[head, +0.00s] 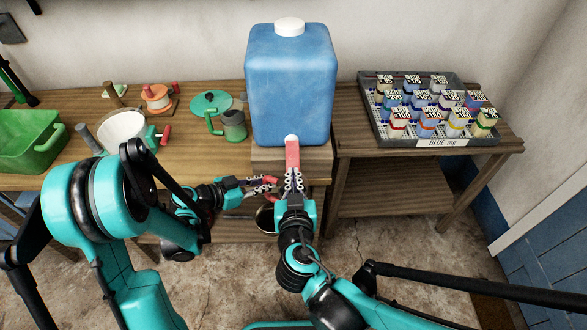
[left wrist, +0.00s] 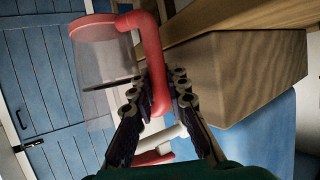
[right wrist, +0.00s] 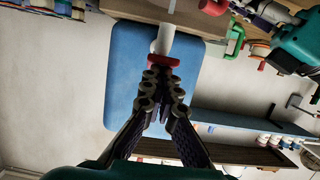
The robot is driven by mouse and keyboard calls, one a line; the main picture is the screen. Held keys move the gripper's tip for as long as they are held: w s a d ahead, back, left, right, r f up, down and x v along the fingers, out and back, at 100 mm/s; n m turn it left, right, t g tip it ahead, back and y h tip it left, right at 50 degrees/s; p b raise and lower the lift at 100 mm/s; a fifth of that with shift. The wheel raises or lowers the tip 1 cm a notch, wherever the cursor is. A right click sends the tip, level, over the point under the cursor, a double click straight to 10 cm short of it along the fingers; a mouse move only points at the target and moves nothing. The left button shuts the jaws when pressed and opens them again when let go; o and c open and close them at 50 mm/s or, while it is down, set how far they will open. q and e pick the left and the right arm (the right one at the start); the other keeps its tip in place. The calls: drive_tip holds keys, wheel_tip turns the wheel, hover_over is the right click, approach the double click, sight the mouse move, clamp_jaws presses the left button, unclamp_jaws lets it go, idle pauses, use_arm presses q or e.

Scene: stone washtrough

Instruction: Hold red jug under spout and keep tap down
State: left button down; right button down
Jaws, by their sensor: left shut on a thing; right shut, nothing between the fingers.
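The blue water container (head: 290,85) stands on a wooden block, with a red tap (head: 292,153) at its front. The white spout (right wrist: 164,40) and red tap lever show in the right wrist view. My right gripper (head: 293,178) is shut and empty, its fingertips at the tap lever. The red jug (left wrist: 105,55) has a clear body and red handle. My left gripper (left wrist: 158,92) is shut on that handle. The jug is at the front of the block, below the spout level; my arms largely hide it in the head view. I cannot tell whether it holds water.
A tray of labelled bottles (head: 385,130) is on the right table.

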drive_tip(key=shift+r, duration=0.15)
drive_tip(key=r+v, duration=0.1)
drive_tip(key=v, duration=1)
drive_tip(key=shift+s, duration=0.1)
idle(0.9)
